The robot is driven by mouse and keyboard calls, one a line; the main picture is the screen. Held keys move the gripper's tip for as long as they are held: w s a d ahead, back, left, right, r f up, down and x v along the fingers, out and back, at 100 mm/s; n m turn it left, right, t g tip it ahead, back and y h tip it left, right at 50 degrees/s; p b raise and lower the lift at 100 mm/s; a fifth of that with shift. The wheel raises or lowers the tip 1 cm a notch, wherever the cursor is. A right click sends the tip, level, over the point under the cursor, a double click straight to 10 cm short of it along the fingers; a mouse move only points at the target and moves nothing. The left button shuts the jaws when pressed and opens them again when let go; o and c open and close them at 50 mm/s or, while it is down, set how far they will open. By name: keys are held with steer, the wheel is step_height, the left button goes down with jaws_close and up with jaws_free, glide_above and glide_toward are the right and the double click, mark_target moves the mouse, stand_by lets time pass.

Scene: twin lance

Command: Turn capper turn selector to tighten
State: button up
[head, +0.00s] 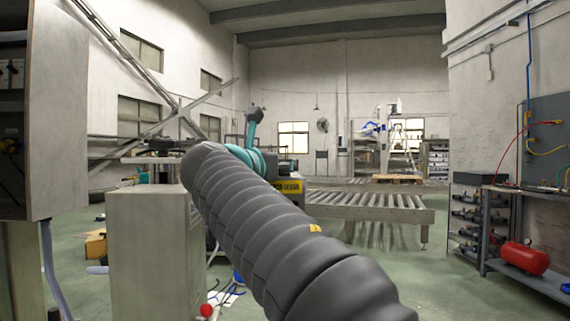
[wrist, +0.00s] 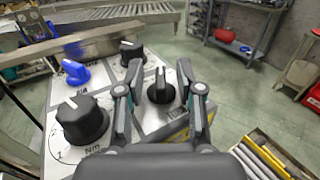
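In the wrist view a pale control panel (wrist: 140,75) carries several knobs. A black knob with a raised grip and a pale pointer line (wrist: 160,92) stands between the two fingers of my gripper (wrist: 160,80). The fingers are apart, one on each side of it, with a visible gap on both sides. The pointer line faces roughly away from my gripper. In the head view my own arm covers the middle, and neither the knob nor the fingertips can be made out.
Close by on the panel are a large black knob marked Nm (wrist: 83,120), a blue knob (wrist: 75,74) and another black knob (wrist: 130,52). A tray of yellow and grey bars (wrist: 262,158) lies at lower right. A roller conveyor (head: 370,204) stands beyond.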

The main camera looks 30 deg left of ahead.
steer(key=shift+w, duration=0.2)
jaws_close()
steer(key=shift+d+y, duration=0.1)
steer(key=shift+y, duration=0.3)
steer(key=n+y, duration=0.3)
steer(key=y, duration=0.1)
steer(key=shift+d+g+y, duration=0.15)
steer(key=shift+g+y, duration=0.25)
steer(key=shift+n+g+y, duration=0.7)
steer(key=shift+n+y, duration=0.7)
steer(key=shift+y, duration=0.2)
steer(key=shift+n+g+y, duration=0.7)
steer(key=shift+n+y, duration=0.2)
steer(key=shift+y, duration=0.3)
